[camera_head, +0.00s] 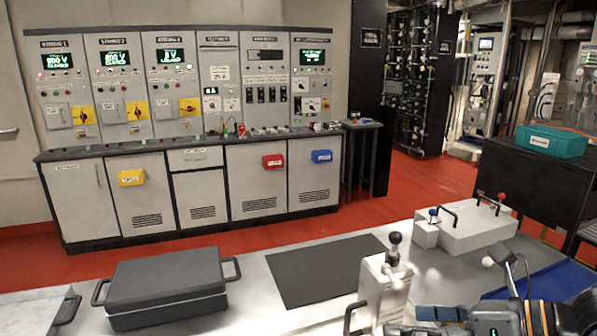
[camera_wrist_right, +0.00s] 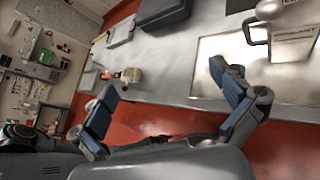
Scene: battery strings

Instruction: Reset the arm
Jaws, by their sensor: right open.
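My right gripper (camera_head: 455,292) is at the lower right of the head view, partly cut off by the bottom edge, above the metal bench. In the right wrist view, my right gripper (camera_wrist_right: 165,84) shows two blue-padded fingers spread wide, with nothing between them. It holds nothing. My left gripper does not show in either view.
A grey case (camera_head: 165,285), a dark mat (camera_head: 325,268), a white lever unit (camera_head: 385,290) and a white box with levers (camera_head: 470,228) are on the bench. A battery-string console (camera_head: 190,170) stands behind. Red floor lies between. A teal bin (camera_head: 552,142) is at right.

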